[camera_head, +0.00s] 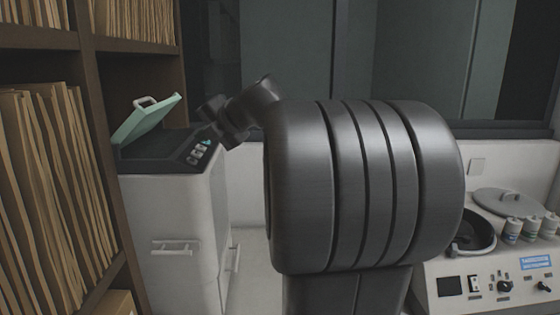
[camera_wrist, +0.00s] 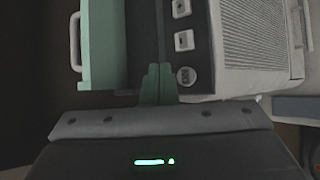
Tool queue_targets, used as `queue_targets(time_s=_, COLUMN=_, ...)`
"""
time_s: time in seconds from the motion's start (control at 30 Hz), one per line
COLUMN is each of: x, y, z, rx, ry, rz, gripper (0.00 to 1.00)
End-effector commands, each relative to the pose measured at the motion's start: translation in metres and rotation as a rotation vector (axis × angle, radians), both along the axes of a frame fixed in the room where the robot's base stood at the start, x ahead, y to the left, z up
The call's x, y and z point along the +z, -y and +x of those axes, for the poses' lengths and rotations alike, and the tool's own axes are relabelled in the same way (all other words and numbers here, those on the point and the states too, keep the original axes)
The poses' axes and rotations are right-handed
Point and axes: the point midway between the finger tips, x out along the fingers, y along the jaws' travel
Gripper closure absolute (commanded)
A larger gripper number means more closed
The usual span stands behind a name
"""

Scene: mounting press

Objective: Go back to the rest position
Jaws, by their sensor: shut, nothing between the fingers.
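The mounting press is a white cabinet (camera_head: 175,240) at the left in the head view. Its pale green lid (camera_head: 145,118) with a grey handle is tilted up, open. A dark panel with buttons (camera_head: 198,152) lies along its right top edge. In the wrist view the green lid (camera_wrist: 103,45) and buttons (camera_wrist: 184,40) show close beyond my gripper. My gripper (camera_wrist: 158,72) is shut and empty, its two green fingers together in front of the button panel. I cannot tell whether the fingertips touch it.
A wooden shelf with folders (camera_head: 55,170) stands close at the left. At the right a bench machine (camera_head: 480,285) carries a dark round bowl, a loose grey lid (camera_head: 507,202) and several small bottles (camera_head: 530,228). My large arm link blocks the middle of the head view.

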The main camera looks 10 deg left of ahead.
Motion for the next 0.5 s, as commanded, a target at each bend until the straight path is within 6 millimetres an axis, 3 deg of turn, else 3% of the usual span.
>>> queue_targets(time_s=0.2, x=-0.003, y=0.001, z=0.0, rx=-0.001, ry=0.003, rz=0.001, gripper=1.0)
queue_targets(time_s=0.27, x=0.012, y=0.004, z=0.001, rx=-0.002, ry=0.001, rz=0.0, gripper=1.0)
queue_targets(time_s=0.5, x=0.037, y=0.017, z=0.004, rx=-0.002, ry=0.002, rz=0.0, gripper=1.0)
